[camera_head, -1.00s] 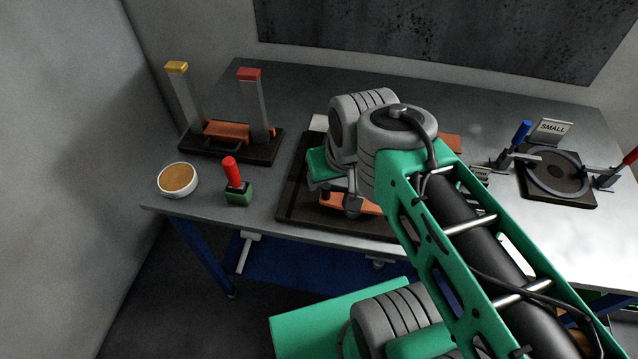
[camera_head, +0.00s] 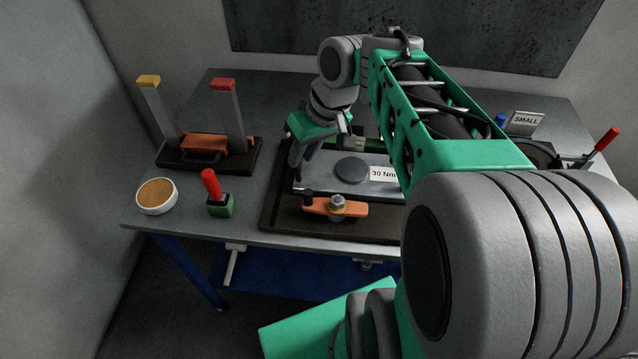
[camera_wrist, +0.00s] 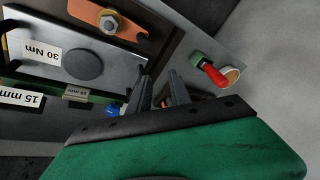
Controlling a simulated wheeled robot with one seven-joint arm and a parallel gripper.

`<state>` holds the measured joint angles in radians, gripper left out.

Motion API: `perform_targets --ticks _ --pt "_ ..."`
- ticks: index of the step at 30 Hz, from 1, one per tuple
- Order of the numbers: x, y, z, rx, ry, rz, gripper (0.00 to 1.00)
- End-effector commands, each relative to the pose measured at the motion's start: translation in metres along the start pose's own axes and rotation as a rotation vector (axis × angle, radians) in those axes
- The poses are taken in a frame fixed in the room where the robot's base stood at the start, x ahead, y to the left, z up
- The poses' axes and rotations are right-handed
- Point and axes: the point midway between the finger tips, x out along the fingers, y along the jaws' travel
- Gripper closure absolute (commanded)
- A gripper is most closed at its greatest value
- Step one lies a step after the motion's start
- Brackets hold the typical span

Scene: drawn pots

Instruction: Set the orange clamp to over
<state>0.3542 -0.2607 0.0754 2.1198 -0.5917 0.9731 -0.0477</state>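The orange clamp (camera_head: 350,209) is a flat bar with a bolt and nut through it and a dark knob at its left end. It lies on the front strip of a dark base (camera_head: 272,215), lengthwise along the front edge of a grey plate (camera_head: 312,182), and appears beside the plate. The clamp (camera_wrist: 85,12) also shows at the top of the wrist view, cut by the frame. My gripper (camera_head: 298,163) is above the plate's left side, behind and left of the clamp, not touching it. In the wrist view my gripper's fingers (camera_wrist: 160,78) stand apart with nothing between them.
The plate carries a round dark disc (camera_head: 351,170) and a "30 Nm" label (camera_head: 384,174). Left are a red-handled green block (camera_head: 220,205), a bowl (camera_head: 156,196) and a stand with two posts (camera_head: 170,155). A "SMALL" sign (camera_head: 525,121) stands right. My arm hides the base's right side.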

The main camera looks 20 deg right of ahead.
Motion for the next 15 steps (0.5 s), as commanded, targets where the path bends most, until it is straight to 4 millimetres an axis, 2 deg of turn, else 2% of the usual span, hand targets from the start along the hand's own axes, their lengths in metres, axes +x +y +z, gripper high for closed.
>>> perform_targets --ticks 1,5,8,10,12,15 --pt "0.003 0.017 -0.005 -0.015 -0.013 -0.046 0.81" --pt "0.004 0.054 -0.010 -0.101 -0.018 -0.174 0.91" --pt "0.003 0.086 -0.002 -0.167 -0.003 -0.263 1.00" --pt "0.002 0.105 0.008 -0.212 0.011 -0.314 1.00" --pt "0.001 0.120 0.018 -0.247 0.027 -0.352 1.00" --pt "-0.001 0.132 0.028 -0.282 0.042 -0.383 1.00"
